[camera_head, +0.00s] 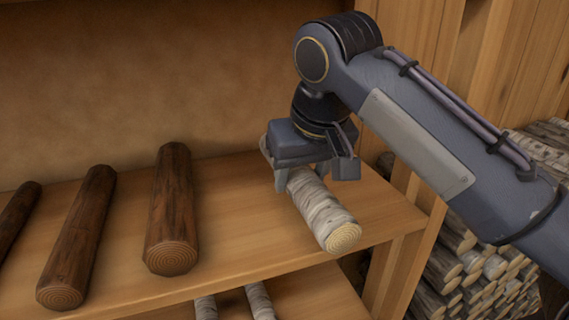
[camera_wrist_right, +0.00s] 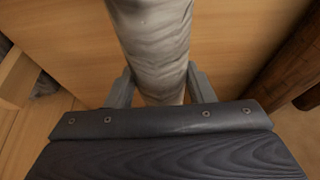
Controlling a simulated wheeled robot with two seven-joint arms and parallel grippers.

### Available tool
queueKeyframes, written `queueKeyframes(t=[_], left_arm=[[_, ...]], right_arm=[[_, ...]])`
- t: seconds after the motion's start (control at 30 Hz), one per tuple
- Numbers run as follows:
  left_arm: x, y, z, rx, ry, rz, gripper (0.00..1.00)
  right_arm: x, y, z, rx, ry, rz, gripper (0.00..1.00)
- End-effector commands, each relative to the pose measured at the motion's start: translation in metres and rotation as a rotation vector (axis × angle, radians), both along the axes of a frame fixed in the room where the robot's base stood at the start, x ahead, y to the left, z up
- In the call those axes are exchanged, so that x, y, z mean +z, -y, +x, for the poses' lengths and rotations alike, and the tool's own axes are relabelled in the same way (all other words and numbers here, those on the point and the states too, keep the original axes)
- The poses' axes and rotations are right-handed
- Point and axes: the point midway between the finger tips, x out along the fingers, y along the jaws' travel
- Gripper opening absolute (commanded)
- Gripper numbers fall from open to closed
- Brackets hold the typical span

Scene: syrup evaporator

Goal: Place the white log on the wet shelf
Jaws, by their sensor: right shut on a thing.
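The white log (camera_head: 322,210) has pale birch bark and a light cut end facing the front. It lies at the right end of the upper shelf (camera_head: 232,245), next to the dark logs. I cannot tell whether it rests fully on the board. My right gripper (camera_head: 308,178) is over its back part, pointing down, with a finger on each side. In the right wrist view the log (camera_wrist_right: 155,45) runs between the two fingers (camera_wrist_right: 160,92), and they are shut on it. My left gripper is not in view.
Several dark brown logs, the nearest one (camera_head: 171,210), lie on the same shelf to the left. Two white logs (camera_head: 260,300) show on the shelf below. A wooden upright (camera_head: 405,265) and a big log pile (camera_head: 470,275) stand at the right.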

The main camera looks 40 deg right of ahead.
Motion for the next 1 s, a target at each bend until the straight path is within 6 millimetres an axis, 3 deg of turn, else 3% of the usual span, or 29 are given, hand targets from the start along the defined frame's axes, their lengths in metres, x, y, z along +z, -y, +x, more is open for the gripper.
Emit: queueKeyframes(t=[0.1,0.3,0.43,0.7,1.0], left_arm=[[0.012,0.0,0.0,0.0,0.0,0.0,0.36],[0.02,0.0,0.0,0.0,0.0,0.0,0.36],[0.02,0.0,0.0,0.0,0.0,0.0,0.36],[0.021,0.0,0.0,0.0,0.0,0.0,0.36],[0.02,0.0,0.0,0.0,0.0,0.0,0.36]], right_arm=[[0.004,0.009,0.029,0.001,-0.002,0.001,0.01],[0.002,0.019,0.058,-0.001,0.001,0.0,0.01],[-0.002,0.02,0.063,0.0,0.003,-0.001,0.01],[-0.032,0.02,0.063,0.0,0.003,0.0,0.01],[-0.035,0.02,0.063,0.0,0.003,0.0,0.01]])
